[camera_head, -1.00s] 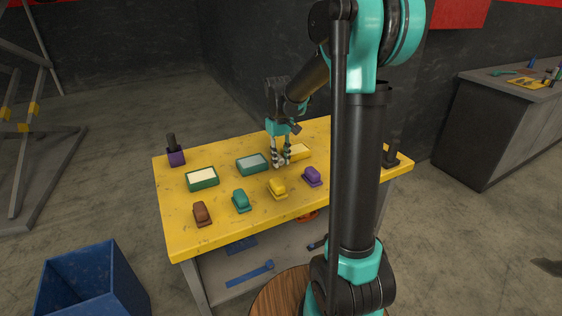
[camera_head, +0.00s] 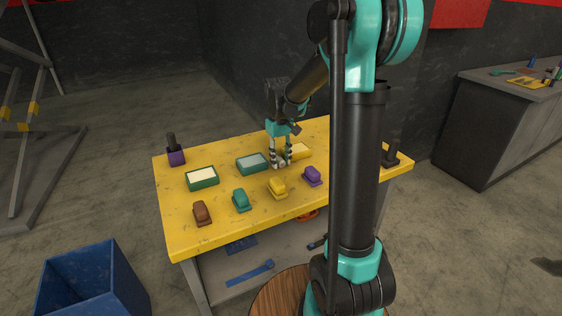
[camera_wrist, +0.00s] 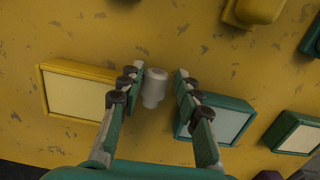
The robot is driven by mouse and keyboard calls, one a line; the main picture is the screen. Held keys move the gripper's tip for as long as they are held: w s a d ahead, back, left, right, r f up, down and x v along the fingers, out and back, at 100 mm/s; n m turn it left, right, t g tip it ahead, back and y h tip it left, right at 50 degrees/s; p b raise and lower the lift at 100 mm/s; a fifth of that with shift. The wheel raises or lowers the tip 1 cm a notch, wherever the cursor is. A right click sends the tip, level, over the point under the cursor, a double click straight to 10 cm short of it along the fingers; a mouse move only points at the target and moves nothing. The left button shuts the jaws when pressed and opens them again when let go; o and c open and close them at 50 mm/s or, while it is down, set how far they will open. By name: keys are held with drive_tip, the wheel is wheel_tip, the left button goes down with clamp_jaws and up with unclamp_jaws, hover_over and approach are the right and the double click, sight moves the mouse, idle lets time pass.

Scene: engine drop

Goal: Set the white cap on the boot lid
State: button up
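The white cap (camera_wrist: 154,87) is a small pale cylinder with a narrower end, seen on or just above the yellow tabletop in the wrist view. My gripper (camera_wrist: 159,73) is open, with one finger on each side of the cap. The left finger is very near the cap; I cannot tell whether it touches. A clear gap shows on the right. In the head view my gripper (camera_head: 281,163) is low over the table, between the teal-framed box and the yellow-framed box, and the cap is hard to make out. I cannot tell which thing is the boot lid.
The yellow table (camera_head: 180,232) holds a green-framed box (camera_head: 202,185), a teal-framed box (camera_head: 251,172) and a yellow-framed box (camera_head: 301,153). In front stand brown (camera_head: 202,213), teal (camera_head: 241,200), yellow (camera_head: 277,187) and purple (camera_head: 312,176) pieces. A blue bin (camera_head: 90,280) stands at the lower left.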

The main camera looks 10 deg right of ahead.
wheel_tip(320, 180, up, 10)
drive_tip(key=shift+w+a, duration=0.15)
drive_tip(key=shift+w, duration=0.2)
drive_tip(key=shift+o, duration=0.2)
drive_tip(key=shift+r, duration=0.45)
drive_tip(key=shift+o, duration=1.2)
drive_tip(key=shift+r, duration=0.15)
drive_tip(key=shift+o, duration=1.2)
drive_tip(key=shift+a+n, duration=0.4)
drive_tip(key=shift+n, duration=0.1)
drive_tip(key=shift+o, duration=1.4)
drive_tip(key=s+a+f+n+t+h, duration=0.1)
drive_tip(key=a+n+h, duration=0.4)
drive_tip(key=n, duration=0.4)
drive_tip(key=shift+s+a, duration=0.2)
drive_tip(key=shift+a, duration=0.3)
drive_tip(key=n+t+h, duration=0.3)
drive_tip(key=n, duration=0.5)
approach(279, 160)
drive_tip(key=shift+w+d+f, duration=0.95)
drive_tip(key=shift+w+f, duration=0.2)
drive_tip(key=shift+f, duration=0.1)
drive_tip(key=shift+x, duration=2.8)
